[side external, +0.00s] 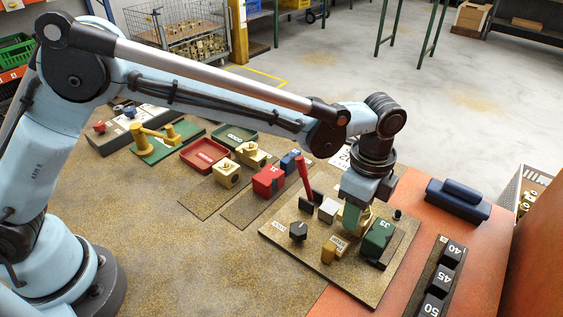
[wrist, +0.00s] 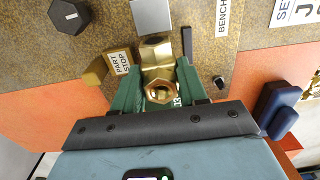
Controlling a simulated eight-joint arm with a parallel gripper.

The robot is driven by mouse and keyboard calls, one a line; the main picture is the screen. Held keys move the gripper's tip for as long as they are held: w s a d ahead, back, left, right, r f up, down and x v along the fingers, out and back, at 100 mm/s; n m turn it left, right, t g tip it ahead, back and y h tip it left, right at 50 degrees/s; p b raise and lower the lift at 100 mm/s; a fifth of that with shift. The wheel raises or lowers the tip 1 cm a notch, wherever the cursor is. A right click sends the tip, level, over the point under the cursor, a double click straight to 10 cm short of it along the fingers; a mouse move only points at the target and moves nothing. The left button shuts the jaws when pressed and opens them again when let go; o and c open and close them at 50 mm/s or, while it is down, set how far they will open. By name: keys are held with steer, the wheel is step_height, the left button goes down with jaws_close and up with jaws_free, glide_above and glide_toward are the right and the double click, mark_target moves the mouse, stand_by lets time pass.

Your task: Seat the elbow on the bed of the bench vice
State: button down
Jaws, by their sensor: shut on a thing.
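A brass elbow (wrist: 157,70) shows in the wrist view, one threaded opening facing the camera. My gripper (wrist: 158,92) has green fingers closed on either side of it. In the side view my gripper (side external: 358,220) is low over the brown board, and the elbow (side external: 367,217) is mostly hidden behind a finger. A dark green block marked 33 (side external: 377,238), apparently part of the bench vice, stands close beside it. The vice bed is hidden under gripper and elbow. I cannot tell whether the elbow touches the bed.
On the board (side external: 285,247) are a grey block (side external: 328,210), a black hex knob (side external: 298,231), a brass part stop (side external: 328,253) and a red lever (side external: 305,178). A small black peg (side external: 397,214) stands behind.

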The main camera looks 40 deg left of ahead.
steer(key=shift+f, duration=0.6)
stand_by(0.5)
steer(key=shift+c, duration=0.7)
jaws_free()
steer(key=shift+r, duration=3.5)
